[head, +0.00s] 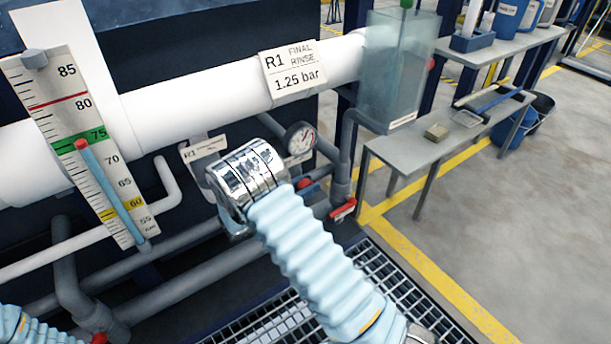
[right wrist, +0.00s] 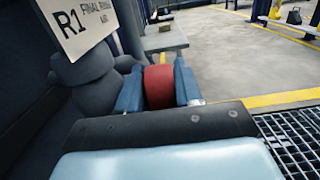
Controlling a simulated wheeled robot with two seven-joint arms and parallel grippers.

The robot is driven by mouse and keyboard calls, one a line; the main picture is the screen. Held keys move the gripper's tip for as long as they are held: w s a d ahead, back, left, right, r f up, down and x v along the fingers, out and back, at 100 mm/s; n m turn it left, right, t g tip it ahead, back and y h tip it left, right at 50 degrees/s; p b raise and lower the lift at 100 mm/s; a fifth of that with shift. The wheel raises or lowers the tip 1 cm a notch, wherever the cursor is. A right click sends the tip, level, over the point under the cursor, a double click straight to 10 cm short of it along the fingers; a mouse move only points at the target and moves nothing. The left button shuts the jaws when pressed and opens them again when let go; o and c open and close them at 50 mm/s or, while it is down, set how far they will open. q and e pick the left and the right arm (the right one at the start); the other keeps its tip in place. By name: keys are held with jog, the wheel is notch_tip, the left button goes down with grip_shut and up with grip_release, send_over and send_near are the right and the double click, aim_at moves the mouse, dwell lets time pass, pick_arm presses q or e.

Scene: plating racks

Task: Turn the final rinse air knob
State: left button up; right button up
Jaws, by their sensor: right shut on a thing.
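The final rinse air knob (right wrist: 158,88) is red and sits between the two blue fingers of my right gripper (right wrist: 159,90) in the right wrist view. The gripper is shut on it. A tag reading R1 final rinse air (right wrist: 84,24) hangs just above and to the left; in the head view this tag (head: 203,148) is beside my chrome wrist. In the head view my wrist and sleeve hide the fingers and the knob. Of my left arm only a pale sleeve shows at the bottom left corner; its gripper is out of frame.
A round pressure gauge (head: 300,138) is right of my wrist. A white pipe carries a 1.25 bar sign (head: 292,71). A tilted scale board (head: 75,140) stands at the left. Grey pipes run below, above a floor grating (head: 265,318). A grey bench (head: 455,135) stands at the right.

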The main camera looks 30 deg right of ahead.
aim_at(298, 190)
dwell(0.3)
jog(key=o, duration=0.7)
jog(key=a, duration=0.7)
jog(key=shift+s+a+f, duration=0.15)
jog(key=shift+s+a, duration=0.1)
jog(key=shift+s, duration=0.05)
